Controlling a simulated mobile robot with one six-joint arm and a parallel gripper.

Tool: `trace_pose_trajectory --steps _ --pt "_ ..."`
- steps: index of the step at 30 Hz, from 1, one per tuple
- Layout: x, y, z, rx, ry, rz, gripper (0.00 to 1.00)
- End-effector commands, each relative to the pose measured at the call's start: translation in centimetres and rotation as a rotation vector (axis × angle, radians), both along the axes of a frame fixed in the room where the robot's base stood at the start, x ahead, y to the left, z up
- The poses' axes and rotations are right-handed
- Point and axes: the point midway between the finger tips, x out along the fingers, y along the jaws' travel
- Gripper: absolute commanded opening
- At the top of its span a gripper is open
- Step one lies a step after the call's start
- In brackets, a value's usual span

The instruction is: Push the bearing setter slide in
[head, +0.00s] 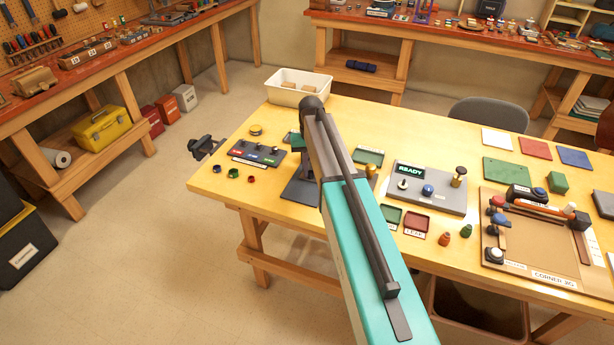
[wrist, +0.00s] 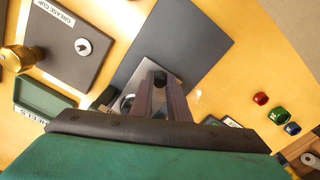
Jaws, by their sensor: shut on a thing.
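The bearing setter seems to be the dark grey device (head: 299,190) on the yellow table, mostly hidden behind my arm in the head view. In the wrist view, its flat dark plate (wrist: 196,38) reaches away from my gripper. My gripper (wrist: 161,84) points down at the near end of this plate, and its two fingers are close together on a small black knob-like part (wrist: 160,77). That part looks like the slide's handle, but the slide itself is largely hidden by the fingers.
The grease cup panel (wrist: 65,40) with its white knob and a green tray (wrist: 43,100) lie close on the left in the wrist view. Small red, green and blue cups (wrist: 277,116) are on the right. A white bin (head: 296,88) stands at the table's far corner.

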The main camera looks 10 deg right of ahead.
Motion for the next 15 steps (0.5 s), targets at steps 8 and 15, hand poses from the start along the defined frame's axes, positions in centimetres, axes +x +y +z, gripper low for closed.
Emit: trace_pose_trajectory --steps 8,15 --pt "1.09 -0.73 0.07 -0.001 -0.003 0.000 0.00" --pt "1.22 -0.83 0.15 -0.003 -0.008 0.000 0.18"
